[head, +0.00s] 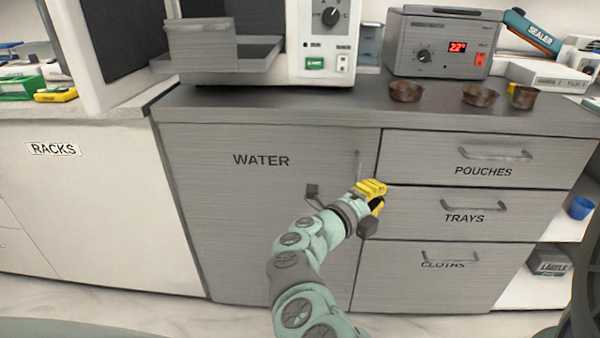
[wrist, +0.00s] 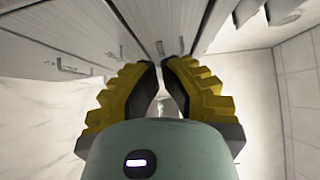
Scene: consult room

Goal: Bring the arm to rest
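My gripper (head: 374,194) has yellow and black fingers and stands in front of the grey cabinet, near the edge between the WATER door (head: 255,215) and the drawers. In the wrist view my gripper (wrist: 160,64) has its fingertips drawn together, with only a narrow gap showing and nothing seen between them. My teal arm reaches up from the bottom of the head view, bent, with the gripper turned to the right. Whether the fingers touch the cabinet front cannot be told.
The POUCHES drawer (head: 520,173), TRAYS drawer (head: 520,210) and CLOTHS drawer (head: 400,285) look shut. Brown bowls (head: 405,92) stand on the countertop (head: 300,103) beside a grey heater unit (head: 410,62). An open shelf (head: 515,295) at right holds a blue cup (head: 581,208). The floor shows at left.

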